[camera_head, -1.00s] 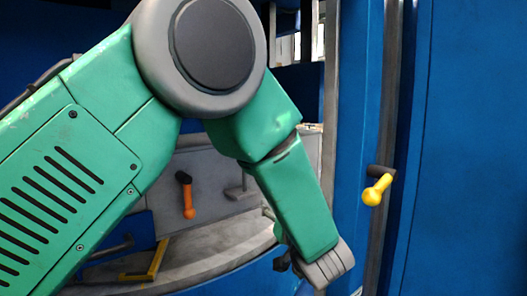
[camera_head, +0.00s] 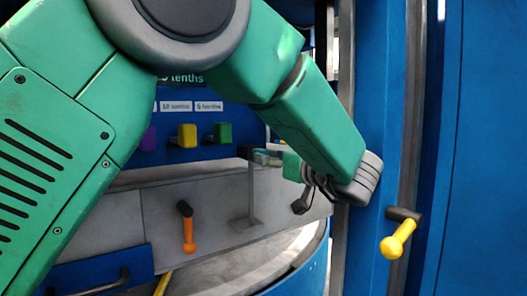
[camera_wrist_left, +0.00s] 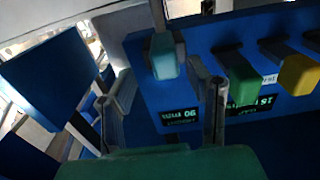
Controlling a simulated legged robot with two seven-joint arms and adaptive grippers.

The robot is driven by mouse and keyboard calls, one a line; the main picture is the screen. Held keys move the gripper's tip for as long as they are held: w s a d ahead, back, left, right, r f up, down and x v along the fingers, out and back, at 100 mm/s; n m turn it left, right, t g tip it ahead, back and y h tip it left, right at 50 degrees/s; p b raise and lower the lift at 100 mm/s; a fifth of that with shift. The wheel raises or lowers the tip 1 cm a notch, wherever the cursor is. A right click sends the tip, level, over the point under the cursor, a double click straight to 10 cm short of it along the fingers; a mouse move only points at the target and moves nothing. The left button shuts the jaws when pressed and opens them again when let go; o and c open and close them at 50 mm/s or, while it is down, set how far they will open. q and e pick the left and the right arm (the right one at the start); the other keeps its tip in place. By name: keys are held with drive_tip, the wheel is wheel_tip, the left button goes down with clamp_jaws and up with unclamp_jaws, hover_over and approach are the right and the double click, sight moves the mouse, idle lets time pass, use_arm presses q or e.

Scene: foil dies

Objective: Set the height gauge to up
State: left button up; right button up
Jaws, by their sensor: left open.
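My left gripper (camera_head: 300,186) reaches in front of the control panel from the right. Its two grey fingers stand apart and nothing is held between them in the left wrist view (camera_wrist_left: 165,105). A pale teal block (camera_wrist_left: 163,55) on a dark arm lies ahead between the fingers, apparently without contact. It also shows beside the gripper in the head view (camera_head: 261,157). A display with green digits (camera_wrist_left: 178,116) is close to that block. No label names the height gauge, so I cannot tell which control it is. My right gripper is out of view.
The panel also has a green block (camera_head: 222,132), a yellow block (camera_head: 187,135) and a purple block (camera_head: 148,139). An orange handle (camera_head: 188,234) hangs below them. A grey post (camera_head: 251,190) stands near the gripper. A yellow handle (camera_head: 397,240) is on the right frame.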

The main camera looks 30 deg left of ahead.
use_arm(q)
drive_tip(key=x, duration=0.3)
drive_tip(key=shift+a+p, duration=0.35)
drive_tip(key=shift+a, duration=0.05)
drive_tip(key=shift+w+a+f, duration=0.1)
drive_tip(key=shift+w+a, duration=0.05)
drive_tip(key=shift+a, duration=0.4)
drive_tip(key=shift+d, duration=0.2)
clamp_jaws()
wheel_tip(320, 180, up, 10)
drive_tip(key=shift+a+f, duration=0.1)
unclamp_jaws()
drive_tip(key=shift+d, duration=0.3)
